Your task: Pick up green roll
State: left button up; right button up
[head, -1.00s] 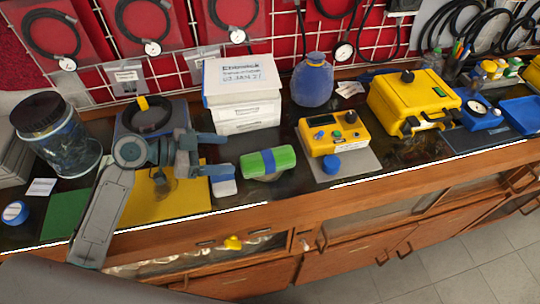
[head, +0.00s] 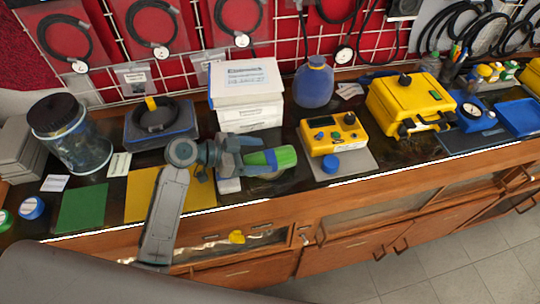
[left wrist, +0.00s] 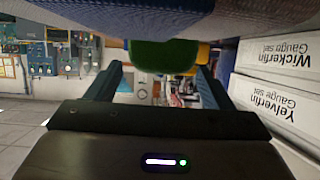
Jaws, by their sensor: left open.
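The green roll (head: 283,157) with a blue band lies on the dark bench top in front of the white boxes. In the left wrist view the green end of the roll (left wrist: 165,54) shows between the two fingers, near their tips. My left gripper (head: 256,157) is open, and its fingers reach around the left end of the roll from the left. The roll's left end is partly hidden by the fingers, and I cannot tell whether they touch it. My right gripper is not in view.
White boxes (head: 247,97) stand just behind the roll. A yellow device (head: 333,133) on a grey mat stands to its right, with a blue cap (head: 330,164) in front. A blue bottle (head: 313,83) stands behind. The bench's front edge is close.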

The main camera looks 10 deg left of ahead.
pick_arm(q)
jog(key=shift+x, duration=0.8)
jog(key=c, duration=1)
jog(key=shift+c, duration=0.8)
